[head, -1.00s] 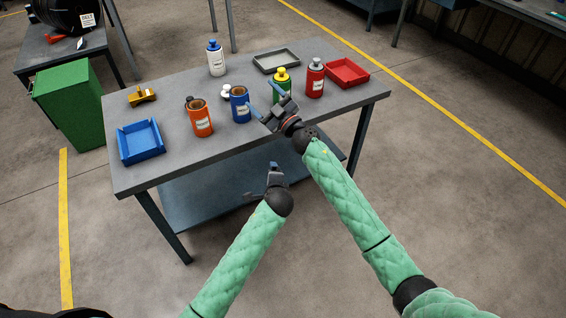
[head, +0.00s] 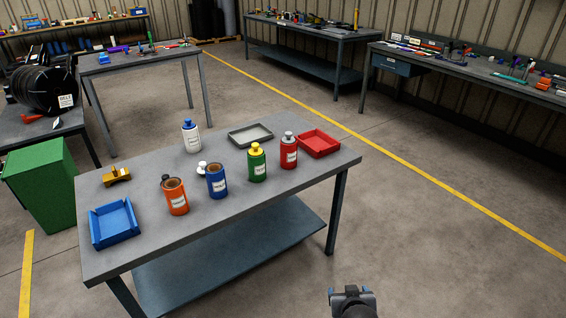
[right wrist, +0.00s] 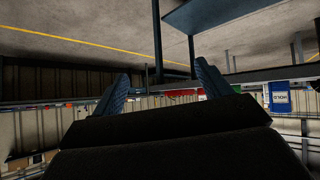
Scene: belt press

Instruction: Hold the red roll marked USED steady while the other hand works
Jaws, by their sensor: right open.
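A red bottle-shaped container (head: 289,153) with a grey cap and a white label stands upright at the right of the grey table (head: 240,205). Its label is too small to read, and no roll marked USED can be made out. One gripper (head: 350,292), apparently my right, shows at the bottom of the head view, in front of the table and apart from everything on it. In the right wrist view my right gripper (right wrist: 163,85) has its blue fingers spread with nothing held between them. My left gripper is out of view.
Green (head: 257,163), blue (head: 217,183), orange (head: 176,198) and white (head: 191,138) containers stand on the table. Blue (head: 113,240), grey (head: 235,142) and red (head: 335,148) trays and a yellow-brown piece (head: 117,177) lie there too. A green bin (head: 40,185) stands left. The floor right is clear.

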